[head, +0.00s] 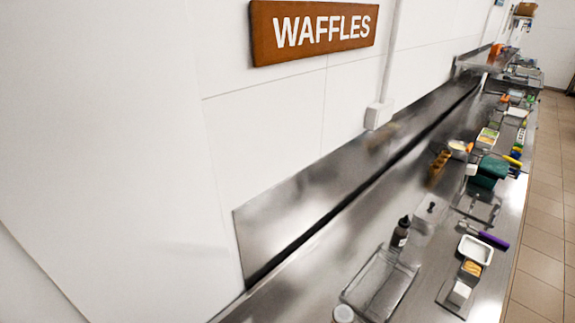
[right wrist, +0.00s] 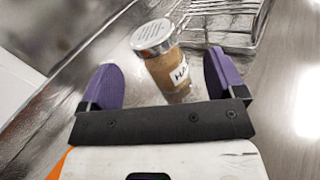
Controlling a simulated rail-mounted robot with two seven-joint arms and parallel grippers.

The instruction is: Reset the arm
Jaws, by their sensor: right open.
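My right gripper (right wrist: 163,80) shows in the right wrist view with its two purple fingers spread wide apart. A jar (right wrist: 165,66) with a silver lid, brown contents and a white label stands on the metal counter in front of it. The jar appears in the gap between the fingers, and nothing is gripped. I cannot tell how far the jar is beyond the fingertips. In the head view neither gripper shows. A jar with a pale lid (head: 343,314) is at the bottom edge there, partly cut off.
A wire rack (right wrist: 222,22) lies beyond the jar. In the head view the steel counter (head: 310,268) runs along a white wall with a WAFFLES sign (head: 314,31).

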